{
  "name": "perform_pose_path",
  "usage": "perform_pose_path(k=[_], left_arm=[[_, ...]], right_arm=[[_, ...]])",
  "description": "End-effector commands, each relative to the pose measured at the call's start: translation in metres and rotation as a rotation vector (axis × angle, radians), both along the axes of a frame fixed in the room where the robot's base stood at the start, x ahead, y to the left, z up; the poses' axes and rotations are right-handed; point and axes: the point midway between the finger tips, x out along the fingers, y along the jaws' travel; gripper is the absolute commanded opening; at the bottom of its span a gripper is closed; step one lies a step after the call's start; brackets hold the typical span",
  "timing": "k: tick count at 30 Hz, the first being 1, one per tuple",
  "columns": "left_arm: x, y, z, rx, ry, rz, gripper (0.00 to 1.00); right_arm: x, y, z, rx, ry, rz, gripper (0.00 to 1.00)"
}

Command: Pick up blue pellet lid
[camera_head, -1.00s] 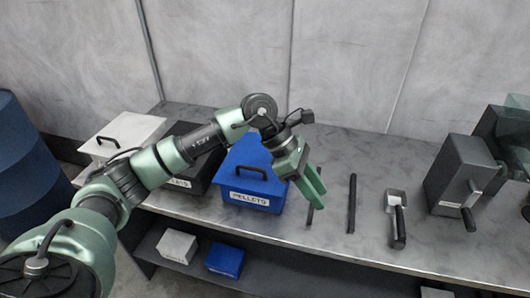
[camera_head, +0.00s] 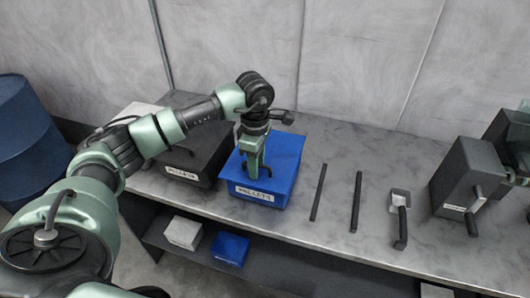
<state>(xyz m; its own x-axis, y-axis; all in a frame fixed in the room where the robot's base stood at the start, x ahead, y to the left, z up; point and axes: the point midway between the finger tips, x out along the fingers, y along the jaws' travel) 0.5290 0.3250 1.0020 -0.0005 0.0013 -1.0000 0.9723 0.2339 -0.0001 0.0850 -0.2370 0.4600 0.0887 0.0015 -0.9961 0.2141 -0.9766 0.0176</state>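The blue pellet lid (camera_head: 285,152) sits flat on a blue box with a white PELLETS label (camera_head: 254,195), in the middle of the head view. My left gripper (camera_head: 254,172) points down over the lid, with its green fingers at the place of the black handle. The gripper hides most of the handle, and I cannot tell whether the fingers are closed on it.
A black pellet box (camera_head: 195,160) stands close to the left of the blue box. Two dark rods (camera_head: 319,192) and a scoop (camera_head: 400,215) lie to the right. A dark grey machine (camera_head: 462,180) stands farther right. Small white (camera_head: 183,233) and blue boxes (camera_head: 230,248) sit on the lower shelf.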

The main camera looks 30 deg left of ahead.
Motion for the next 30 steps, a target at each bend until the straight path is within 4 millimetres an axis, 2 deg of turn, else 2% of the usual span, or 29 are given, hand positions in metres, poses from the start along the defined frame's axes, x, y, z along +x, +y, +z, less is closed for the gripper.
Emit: perform_pose_path(k=[7,8,11,12,30], left_arm=[[0.0001,-0.0003,-0.0034,-0.001,0.0,-0.001,0.36],[0.0001,-0.0003,-0.0034,-0.001,0.0,-0.001,0.33],[0.0001,-0.0004,-0.0032,-0.001,0.0,0.0,0.05],[0.0001,-0.0005,-0.0032,-0.001,0.0,0.0,0.0],[0.0003,-0.0005,-0.0026,-0.002,-0.001,0.0,0.0]], right_arm=[[0.0002,-0.0003,0.0004,-0.001,0.0,-0.001,0.36],[0.0004,-0.0004,0.0003,-0.001,0.0,-0.001,0.36],[0.0006,-0.0004,0.0004,-0.001,-0.001,-0.001,0.36],[0.0007,-0.0004,0.0004,-0.001,-0.001,-0.001,0.36],[0.002,0.0015,0.0005,0.002,-0.003,-0.002,0.36]])
